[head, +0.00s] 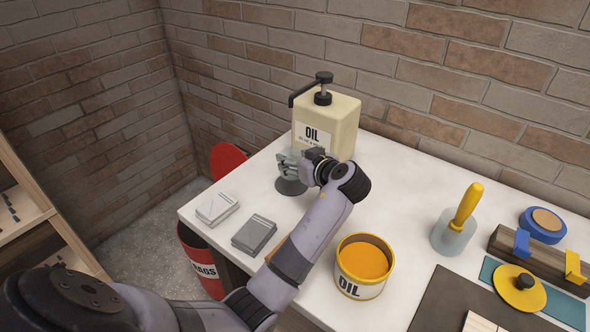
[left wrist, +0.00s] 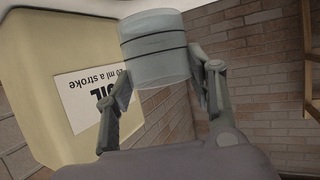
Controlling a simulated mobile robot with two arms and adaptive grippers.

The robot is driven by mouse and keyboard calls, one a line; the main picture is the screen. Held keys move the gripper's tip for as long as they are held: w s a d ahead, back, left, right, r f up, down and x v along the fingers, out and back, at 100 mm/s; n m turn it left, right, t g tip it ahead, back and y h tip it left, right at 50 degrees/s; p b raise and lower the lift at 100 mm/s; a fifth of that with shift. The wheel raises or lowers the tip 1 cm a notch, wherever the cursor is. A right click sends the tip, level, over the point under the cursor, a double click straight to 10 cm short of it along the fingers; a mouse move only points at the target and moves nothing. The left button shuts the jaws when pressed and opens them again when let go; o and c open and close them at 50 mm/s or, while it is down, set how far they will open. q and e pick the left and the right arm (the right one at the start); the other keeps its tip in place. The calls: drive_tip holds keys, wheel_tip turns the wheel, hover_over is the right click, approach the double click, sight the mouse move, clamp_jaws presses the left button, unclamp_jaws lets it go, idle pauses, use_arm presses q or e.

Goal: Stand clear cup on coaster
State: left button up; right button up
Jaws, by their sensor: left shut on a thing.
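My left gripper (head: 298,166) is shut on a clear cup, with one finger on each side of it. The cup (left wrist: 155,48) shows in the left wrist view as a see-through cylinder with thin dark bands, between the fingertips (left wrist: 162,80). In the head view the gripper mostly hides it. A dark grey round coaster (head: 291,187) lies on the white bench just below the gripper and cup, in front of the oil dispenser. I cannot tell whether the cup touches the coaster. My right gripper is not in view.
The cream oil pump dispenser (head: 340,125) stands close behind the gripper. Two grey boxes (head: 254,233) (head: 217,208) lie at the bench's left. An orange oil tin (head: 362,266) stands in front. A clear container (head: 453,235) with a yellow-handled tool is to the right.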

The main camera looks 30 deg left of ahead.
use_arm(q)
wheel_tip(320, 180, down, 3)
drive_tip(key=shift+f, duration=0.4)
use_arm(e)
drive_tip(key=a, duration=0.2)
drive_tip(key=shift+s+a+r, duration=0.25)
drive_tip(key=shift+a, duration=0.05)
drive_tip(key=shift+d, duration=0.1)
use_arm(q)
drive_tip(key=shift+f, duration=0.2)
drive_tip(key=o, duration=0.8)
drive_tip(key=shift+r, duration=0.1)
drive_tip(key=o, duration=0.4)
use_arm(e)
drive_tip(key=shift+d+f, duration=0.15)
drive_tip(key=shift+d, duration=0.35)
